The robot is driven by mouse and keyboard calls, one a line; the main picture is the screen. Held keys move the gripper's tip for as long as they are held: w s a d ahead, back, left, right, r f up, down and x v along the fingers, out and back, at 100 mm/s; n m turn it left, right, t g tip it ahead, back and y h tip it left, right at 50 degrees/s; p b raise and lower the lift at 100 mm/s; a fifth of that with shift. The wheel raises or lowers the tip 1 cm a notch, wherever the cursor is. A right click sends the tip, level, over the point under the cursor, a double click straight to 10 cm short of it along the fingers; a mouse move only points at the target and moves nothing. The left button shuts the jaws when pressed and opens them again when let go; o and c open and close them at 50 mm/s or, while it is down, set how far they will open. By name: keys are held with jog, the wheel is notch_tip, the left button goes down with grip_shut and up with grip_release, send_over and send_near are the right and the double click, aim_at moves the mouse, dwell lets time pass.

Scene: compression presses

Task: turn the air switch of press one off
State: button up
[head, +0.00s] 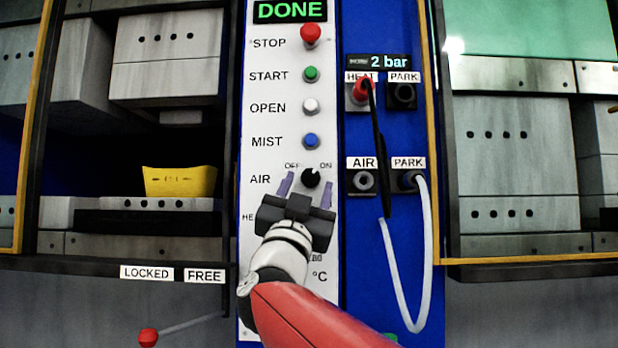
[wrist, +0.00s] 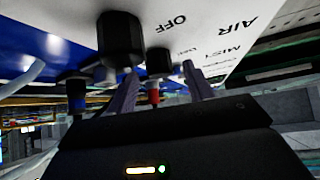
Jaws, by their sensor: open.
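The air switch (head: 311,177) is a round black knob on the white control panel, between the OFF mark on its left and the ON mark on its right. Its pale pointer mark leans up and right, toward ON. My gripper (head: 306,187) is open and empty in front of the panel, with one finger on each side of the knob in the head view. In the wrist view, a large black knob (wrist: 120,40), apparently the air switch, stands close to the left finger of my gripper (wrist: 158,75). I cannot tell whether they touch.
Above the switch are the blue MIST button (head: 310,140), white OPEN button (head: 310,105), green START button (head: 310,74) and red STOP button (head: 310,34). A pale hose (head: 392,285) hangs from the lower PARK port at right. A yellow piece (head: 180,181) sits in the left press.

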jog(key=shift+x, duration=0.8)
jog(key=c, duration=1)
